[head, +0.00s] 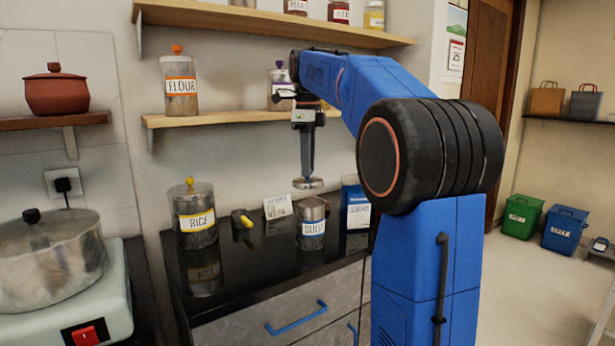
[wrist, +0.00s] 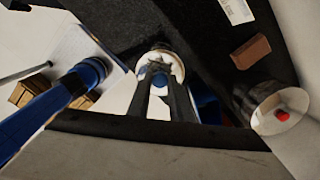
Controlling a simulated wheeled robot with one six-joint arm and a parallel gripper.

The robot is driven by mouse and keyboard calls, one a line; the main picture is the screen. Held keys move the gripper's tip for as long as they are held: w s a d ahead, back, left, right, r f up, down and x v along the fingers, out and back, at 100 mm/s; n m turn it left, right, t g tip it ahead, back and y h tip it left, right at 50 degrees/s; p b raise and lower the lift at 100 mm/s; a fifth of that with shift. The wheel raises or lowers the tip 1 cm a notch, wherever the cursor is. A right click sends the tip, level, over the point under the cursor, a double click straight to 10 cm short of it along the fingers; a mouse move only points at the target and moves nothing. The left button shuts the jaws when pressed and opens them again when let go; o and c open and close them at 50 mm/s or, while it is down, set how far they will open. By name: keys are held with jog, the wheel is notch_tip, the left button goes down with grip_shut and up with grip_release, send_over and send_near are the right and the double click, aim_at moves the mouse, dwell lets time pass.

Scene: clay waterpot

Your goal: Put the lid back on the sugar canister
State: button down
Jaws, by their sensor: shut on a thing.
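The sugar canister (head: 312,228) is a clear jar with a white and blue label, upright on the black counter in the head view. My gripper (head: 308,176) points straight down above it and is shut on the round metal lid (head: 308,185). The lid looks about level and a small gap separates it from the canister's top. In the wrist view my fingertips (wrist: 161,82) meet at the middle of the lid (wrist: 177,67), where a bit of blue shows. The lid's knob is mostly hidden by the fingers.
A rice jar (head: 196,222), a small yellow and black item (head: 242,220), a white card (head: 277,206) and a blue box (head: 355,208) stand on the counter near the canister. A shelf (head: 215,118) with a flour jar (head: 179,88) is above.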

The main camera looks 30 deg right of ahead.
aim_at(310, 183)
jog(key=shift+d+r, duration=0.15)
jog(key=shift+d, duration=0.3)
jog(key=shift+f, duration=3.1)
jog(key=shift+f, duration=0.15)
jog(key=c, duration=1)
grip_release()
jog(key=shift+r, duration=3.5)
